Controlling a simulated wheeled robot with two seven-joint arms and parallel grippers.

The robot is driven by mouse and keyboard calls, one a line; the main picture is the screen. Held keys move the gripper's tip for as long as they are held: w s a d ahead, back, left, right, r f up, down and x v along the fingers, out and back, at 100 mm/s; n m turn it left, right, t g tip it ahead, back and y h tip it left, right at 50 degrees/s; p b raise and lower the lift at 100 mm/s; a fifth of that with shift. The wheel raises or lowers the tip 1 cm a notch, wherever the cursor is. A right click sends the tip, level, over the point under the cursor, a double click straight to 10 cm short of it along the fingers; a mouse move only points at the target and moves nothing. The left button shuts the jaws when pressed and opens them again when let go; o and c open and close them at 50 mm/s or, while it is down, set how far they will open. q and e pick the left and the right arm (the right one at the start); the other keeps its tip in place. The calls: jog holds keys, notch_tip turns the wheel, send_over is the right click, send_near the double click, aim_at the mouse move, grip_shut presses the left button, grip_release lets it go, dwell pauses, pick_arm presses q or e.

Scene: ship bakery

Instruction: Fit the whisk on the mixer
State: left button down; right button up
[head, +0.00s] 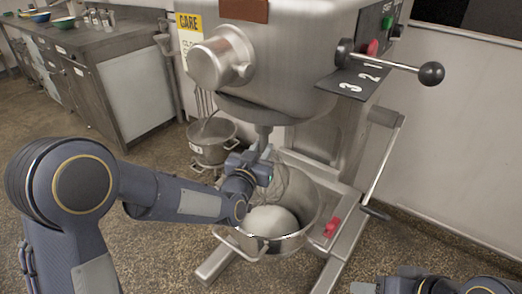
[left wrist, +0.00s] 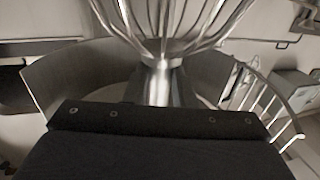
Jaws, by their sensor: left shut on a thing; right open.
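The mixer (head: 290,50) stands in the middle of the head view, its shaft (head: 264,132) pointing down from the head. My left gripper (head: 258,168) is shut on the whisk, just below the shaft and above the bowl. The whisk's wires (head: 283,185) hang down into the bowl's mouth, partly behind my gripper. In the left wrist view the whisk's metal hub (left wrist: 160,82) and its fanned wires show close up. I cannot tell whether the hub touches the shaft. My right gripper (head: 400,284) is open, cut off at the bottom right edge.
The steel bowl (head: 312,205) holds a pale mass (head: 270,221). A lever with a black knob (head: 431,73) sticks out to the right. A smaller pot (head: 212,140) stands behind on the left. A steel counter (head: 120,70) is at the back left. Speckled floor is free at the front.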

pick_arm(q)
jog(key=shift+r+p, duration=0.4)
jog(key=shift+r, duration=0.5)
dwell(0.7)
dwell(0.3)
jog(key=c, duration=1.1)
grip_release()
jog(key=shift+f, duration=0.1)
jog(key=shift+f, duration=0.1)
jog(key=shift+s, duration=0.1)
